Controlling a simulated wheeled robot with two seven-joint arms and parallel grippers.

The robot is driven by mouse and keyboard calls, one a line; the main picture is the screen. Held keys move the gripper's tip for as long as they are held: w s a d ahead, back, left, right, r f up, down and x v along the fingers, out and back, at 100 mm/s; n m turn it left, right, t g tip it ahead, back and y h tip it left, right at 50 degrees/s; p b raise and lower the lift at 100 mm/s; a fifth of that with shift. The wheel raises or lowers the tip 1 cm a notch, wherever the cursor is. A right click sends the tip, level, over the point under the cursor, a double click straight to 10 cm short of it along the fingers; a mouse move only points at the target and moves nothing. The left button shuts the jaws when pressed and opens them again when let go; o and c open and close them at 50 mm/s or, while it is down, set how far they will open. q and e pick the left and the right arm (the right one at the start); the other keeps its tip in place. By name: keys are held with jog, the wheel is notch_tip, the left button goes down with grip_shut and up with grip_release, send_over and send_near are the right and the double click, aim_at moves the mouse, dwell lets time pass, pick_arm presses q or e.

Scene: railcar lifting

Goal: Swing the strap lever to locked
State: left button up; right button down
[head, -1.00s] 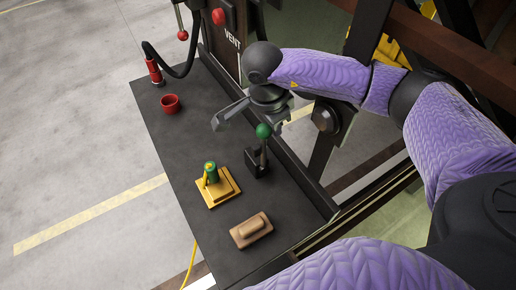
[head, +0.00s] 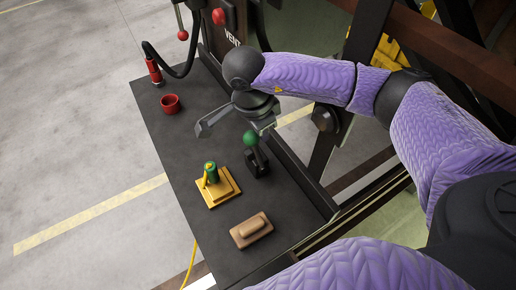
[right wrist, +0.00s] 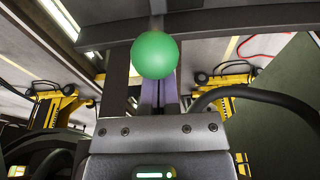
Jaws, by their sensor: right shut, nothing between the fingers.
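The strap lever is a short dark lever with a green ball knob (head: 250,138) on a black base (head: 257,165), on the dark bench top. The lever leans to the left in the head view. My right gripper (head: 267,132) points down just right of the knob, shut and empty. The knob seems to be against the fingers, but contact cannot be told for sure. My left gripper is not in view.
A red-tipped hose (head: 153,70) and the VENT panel (head: 226,22) are at the far end. A dark frame borders the right side.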

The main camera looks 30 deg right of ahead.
aim_at(244, 140)
jog(key=shift+a, duration=0.15)
jog(key=shift+s+a+f, duration=0.1)
jog(key=shift+a, duration=0.8)
jog(key=shift+a+f+b, duration=0.2)
jog(key=shift+a+b, duration=0.3)
jog(key=shift+a, duration=0.25)
jog(key=shift+a+f, duration=0.1)
jog(key=shift+a, duration=0.05)
jog(key=shift+s+a+f+b, duration=0.1)
jog(key=shift+a+f+b, duration=0.05)
jog(key=shift+a+b, duration=0.25)
jog(key=shift+s+a, duration=0.15)
jog(key=shift+a, duration=0.15)
jog(key=shift+f, duration=0.1)
